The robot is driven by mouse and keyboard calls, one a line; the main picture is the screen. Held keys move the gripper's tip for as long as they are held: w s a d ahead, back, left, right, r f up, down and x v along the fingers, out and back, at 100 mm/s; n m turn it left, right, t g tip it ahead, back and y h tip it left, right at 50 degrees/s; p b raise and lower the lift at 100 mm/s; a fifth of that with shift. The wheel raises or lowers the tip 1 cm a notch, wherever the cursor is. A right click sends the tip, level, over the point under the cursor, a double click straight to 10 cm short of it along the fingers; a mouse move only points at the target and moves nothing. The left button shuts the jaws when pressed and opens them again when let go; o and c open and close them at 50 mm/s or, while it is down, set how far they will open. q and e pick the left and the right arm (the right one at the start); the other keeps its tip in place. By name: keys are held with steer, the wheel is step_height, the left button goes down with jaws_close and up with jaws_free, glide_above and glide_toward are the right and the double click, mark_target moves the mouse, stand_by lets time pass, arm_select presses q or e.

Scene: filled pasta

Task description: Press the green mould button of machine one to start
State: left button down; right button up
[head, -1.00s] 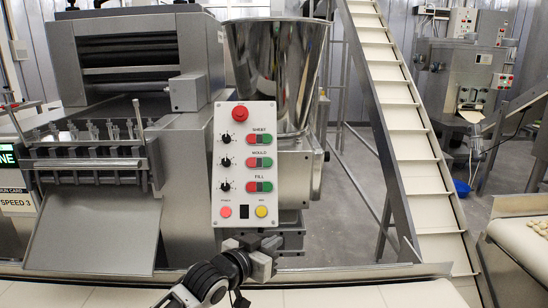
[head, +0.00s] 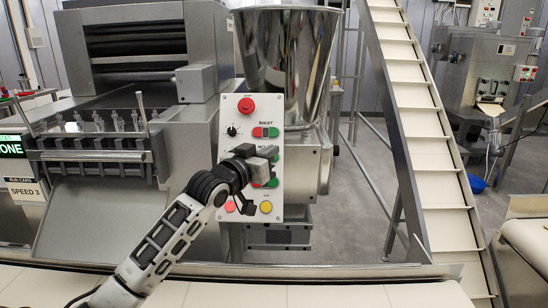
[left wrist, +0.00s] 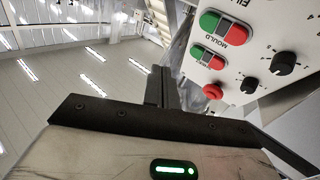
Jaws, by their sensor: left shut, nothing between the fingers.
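The white control panel (head: 232,150) of machine one faces me, with SHEET, MOULD and FILL button pairs. My left gripper (head: 268,162) is shut and empty in front of its middle and hides most of the MOULD pair. In the left wrist view the green mould button (left wrist: 209,21) shows beside its red half, near the MOULD label. The shut fingers (left wrist: 161,75) appear left of and below it in that picture. I cannot tell how far the tips are from the panel. My right gripper is not in view.
A red mushroom button (head: 246,105) sits at the panel's top, with black knobs (head: 232,131) down its left side. A steel hopper (head: 285,60) stands behind the panel. A sloping conveyor (head: 420,130) rises at the right. A pale belt (head: 330,296) runs along the front.

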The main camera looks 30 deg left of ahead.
arm_select(q)
steer(key=shift+w+a+f+b, duration=0.65)
steer(key=shift+w+f+b, duration=0.15)
steer(key=shift+w+b, duration=0.25)
steer(key=shift+w+a+f+b, duration=0.65)
steer(key=shift+w+f+b, duration=0.1)
steer(key=shift+w+b, duration=0.3)
steer(key=shift+w+a+f+b, duration=0.65)
steer(key=shift+w+f+b, duration=0.15)
steer(key=shift+w+b, duration=0.25)
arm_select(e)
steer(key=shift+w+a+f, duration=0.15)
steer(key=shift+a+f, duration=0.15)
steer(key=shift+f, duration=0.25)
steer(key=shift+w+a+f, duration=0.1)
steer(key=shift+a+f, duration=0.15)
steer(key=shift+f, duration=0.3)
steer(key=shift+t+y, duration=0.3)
arm_select(q)
steer(key=shift+w+a+f, duration=0.15)
steer(key=shift+w+f, duration=0.05)
steer(key=shift+w, duration=0.15)
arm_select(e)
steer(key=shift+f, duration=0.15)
